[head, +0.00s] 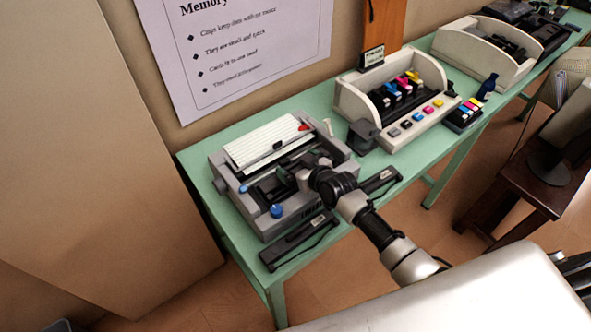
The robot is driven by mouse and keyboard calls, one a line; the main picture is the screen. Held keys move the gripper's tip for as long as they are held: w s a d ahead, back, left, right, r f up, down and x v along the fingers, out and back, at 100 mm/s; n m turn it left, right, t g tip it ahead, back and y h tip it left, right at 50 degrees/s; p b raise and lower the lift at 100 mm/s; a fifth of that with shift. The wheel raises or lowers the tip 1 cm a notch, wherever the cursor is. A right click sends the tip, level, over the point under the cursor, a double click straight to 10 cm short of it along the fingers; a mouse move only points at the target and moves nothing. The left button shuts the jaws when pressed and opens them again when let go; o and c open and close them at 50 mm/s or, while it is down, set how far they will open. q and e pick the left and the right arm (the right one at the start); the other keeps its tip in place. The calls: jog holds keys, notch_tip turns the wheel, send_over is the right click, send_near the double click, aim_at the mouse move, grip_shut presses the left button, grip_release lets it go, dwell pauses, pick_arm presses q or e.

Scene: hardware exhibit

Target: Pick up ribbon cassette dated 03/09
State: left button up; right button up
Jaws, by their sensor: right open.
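A dark, long ribbon cassette (297,238) lies on the green table at the front left, before the grey printer (238,192). A second dark cassette (381,181) lies to the right of the printer, partly behind my arm. Any dates on them are too small to read, so I cannot tell which is 03/09. My right gripper (284,183) is open, over the printer's open middle, apart from both loose cassettes. Its fingertips are dark against dark parts, and what lies just beneath is partly hidden. My left gripper is not in view.
The green table (219,208) runs back to the right. A beige printer with coloured cartridges (400,95) stands beyond, with a small dark box (362,135) near it. A wall poster (240,50) hangs behind. A brown wooden stool (515,170) stands at right.

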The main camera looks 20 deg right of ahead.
jog(key=shift+w, duration=0.1)
jog(key=c, duration=0.8)
